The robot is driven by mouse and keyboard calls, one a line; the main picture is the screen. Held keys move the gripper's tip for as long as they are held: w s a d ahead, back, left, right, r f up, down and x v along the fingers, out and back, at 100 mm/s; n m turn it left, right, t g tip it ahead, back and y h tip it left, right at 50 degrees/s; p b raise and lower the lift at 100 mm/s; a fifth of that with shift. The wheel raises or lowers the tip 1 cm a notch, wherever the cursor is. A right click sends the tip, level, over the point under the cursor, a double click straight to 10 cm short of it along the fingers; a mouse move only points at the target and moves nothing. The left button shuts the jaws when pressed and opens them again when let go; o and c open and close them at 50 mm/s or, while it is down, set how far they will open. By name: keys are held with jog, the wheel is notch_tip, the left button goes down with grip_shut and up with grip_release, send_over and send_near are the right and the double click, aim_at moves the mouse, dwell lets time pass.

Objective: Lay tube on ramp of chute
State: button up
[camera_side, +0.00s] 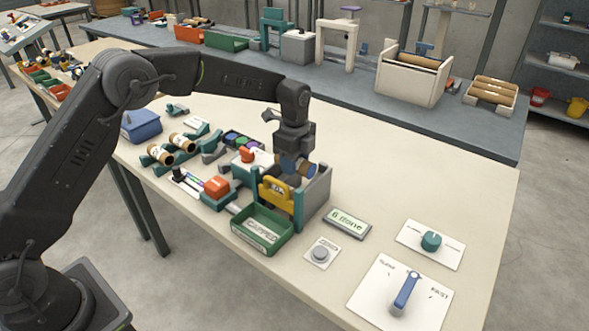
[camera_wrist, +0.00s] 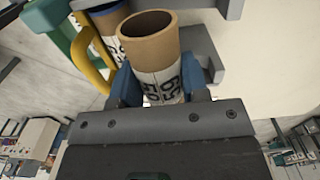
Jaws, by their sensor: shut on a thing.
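My gripper (camera_side: 289,163) is shut on a brown cardboard tube with a white printed label. The held tube (camera_wrist: 150,50) stands between my blue fingertips in the wrist view, its open end facing the camera. In the side view my gripper is low over the chute (camera_side: 316,196), which has grey walls, teal posts and a yellow front plate (camera_side: 277,194). In the wrist view another tube with a blue end (camera_wrist: 103,18) lies beside the held one, behind the yellow part. My gripper hides much of the ramp, and I cannot tell whether the held tube touches it.
A green tray (camera_side: 263,230) stands in front of the chute. Two tubes (camera_side: 160,154) rest in teal holders at the left. A small display (camera_side: 347,222), a grey button (camera_side: 320,254) and a blue lever (camera_side: 405,292) are at the right. The table behind the chute is clear.

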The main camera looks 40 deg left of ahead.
jog(key=shift+f, duration=1.25)
jog(key=shift+f, duration=0.35)
jog(key=shift+f, duration=0.3)
jog(key=o, duration=0.6)
jog(key=shift+s+f, duration=0.1)
